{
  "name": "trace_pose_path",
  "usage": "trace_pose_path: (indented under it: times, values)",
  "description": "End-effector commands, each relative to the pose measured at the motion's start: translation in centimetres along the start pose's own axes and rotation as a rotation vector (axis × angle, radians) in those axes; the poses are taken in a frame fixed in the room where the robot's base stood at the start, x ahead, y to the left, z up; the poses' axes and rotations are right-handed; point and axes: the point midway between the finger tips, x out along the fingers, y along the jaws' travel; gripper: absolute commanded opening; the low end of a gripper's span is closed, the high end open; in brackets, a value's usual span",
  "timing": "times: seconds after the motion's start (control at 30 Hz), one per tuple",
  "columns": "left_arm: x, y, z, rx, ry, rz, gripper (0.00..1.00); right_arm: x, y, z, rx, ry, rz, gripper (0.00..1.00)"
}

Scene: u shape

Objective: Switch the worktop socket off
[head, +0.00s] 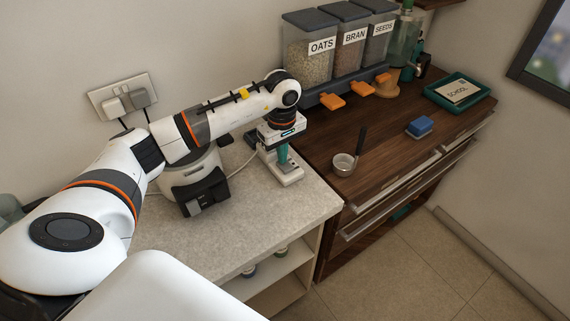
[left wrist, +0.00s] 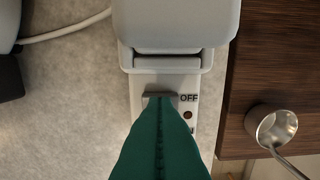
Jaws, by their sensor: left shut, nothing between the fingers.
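The worktop socket (head: 290,178) is a white block on the pale worktop, beside the edge of the dark wooden top. In the left wrist view the socket (left wrist: 165,64) shows a hinged lid, a grey switch (left wrist: 149,97), the word OFF at the switch's right and a small dark reddish dot below that word. My left gripper (head: 284,165) points down over the socket, its green fingers shut and empty. In the left wrist view the left gripper (left wrist: 160,106) overlaps the switch and hides part of it; I cannot tell whether they touch. My right gripper is out of view.
A white and black appliance (head: 193,182) stands left of the socket, with a pale cable nearby. Dispensers (head: 309,65), a blue block (head: 420,125) and a green tray (head: 482,86) stand farther right.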

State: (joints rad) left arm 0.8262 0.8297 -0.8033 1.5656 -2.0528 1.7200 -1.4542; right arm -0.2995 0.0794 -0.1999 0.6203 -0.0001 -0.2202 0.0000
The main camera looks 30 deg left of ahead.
Motion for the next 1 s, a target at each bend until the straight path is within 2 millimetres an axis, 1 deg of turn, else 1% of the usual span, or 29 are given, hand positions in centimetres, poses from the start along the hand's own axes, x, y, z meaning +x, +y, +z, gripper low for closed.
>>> trace_pose_path:
  times: [0.13,0.27,1.0]
  values:
    - [-0.1,0.0,0.0,0.000,0.000,0.000,0.00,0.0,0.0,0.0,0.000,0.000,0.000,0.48]
    - [-0.7,0.0,0.0,0.000,0.000,-0.001,0.00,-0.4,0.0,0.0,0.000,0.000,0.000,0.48]
    - [-6.7,0.0,0.0,0.001,0.000,-0.001,0.00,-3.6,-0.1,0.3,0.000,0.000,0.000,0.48]
